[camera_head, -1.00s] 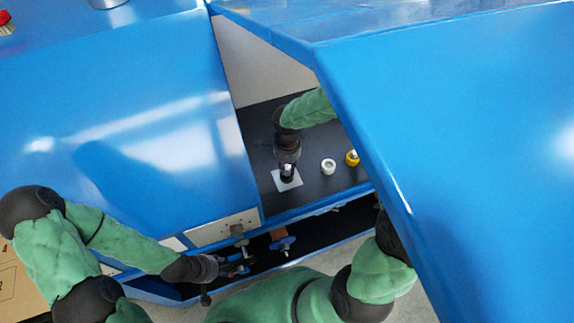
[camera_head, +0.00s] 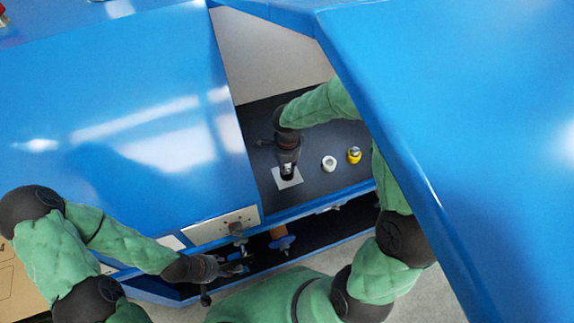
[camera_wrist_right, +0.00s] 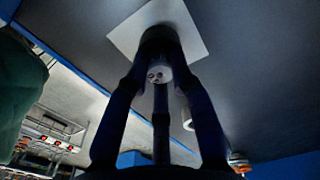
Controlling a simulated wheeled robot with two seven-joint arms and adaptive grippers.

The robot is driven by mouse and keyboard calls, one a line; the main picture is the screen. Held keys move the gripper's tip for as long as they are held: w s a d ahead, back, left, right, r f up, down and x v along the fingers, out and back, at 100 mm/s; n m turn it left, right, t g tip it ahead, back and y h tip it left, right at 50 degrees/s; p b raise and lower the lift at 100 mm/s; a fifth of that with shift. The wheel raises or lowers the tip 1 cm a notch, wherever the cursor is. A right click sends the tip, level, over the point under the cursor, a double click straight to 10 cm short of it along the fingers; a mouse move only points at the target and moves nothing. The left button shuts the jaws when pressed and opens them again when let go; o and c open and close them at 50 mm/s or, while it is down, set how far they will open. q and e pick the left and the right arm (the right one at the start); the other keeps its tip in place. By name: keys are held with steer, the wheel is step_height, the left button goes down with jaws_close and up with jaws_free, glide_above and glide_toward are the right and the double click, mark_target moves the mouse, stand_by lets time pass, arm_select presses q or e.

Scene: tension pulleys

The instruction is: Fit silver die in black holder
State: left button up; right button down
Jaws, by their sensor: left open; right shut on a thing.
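My right gripper (camera_head: 287,170) points down over a white square plate (camera_head: 290,182) on the dark bench top. In the right wrist view its fingers (camera_wrist_right: 158,65) are shut around a small pale silver round piece with dark holes, apparently the silver die (camera_wrist_right: 158,75). A dark cylinder, apparently the black holder (camera_wrist_right: 160,37), stands on the white plate just beyond the die. The fingers partly hide both. I cannot tell whether the die touches the holder or sits in it. My left gripper (camera_head: 238,266) is open and empty at the front edge of the bench.
A white ring-shaped part (camera_head: 329,163) and a yellow part with a silver top (camera_head: 354,155) stand right of the plate. Large blue panels flank the bench on the left (camera_head: 120,130) and right (camera_head: 470,130). A blue-and-orange fixture (camera_head: 282,241) sits below the front edge.

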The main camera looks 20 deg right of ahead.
steer(key=shift+f, duration=0.1)
steer(key=c, duration=1)
jaws_free()
step_height(320, 180, up, 12)
steer(key=shift+s, duration=0.1)
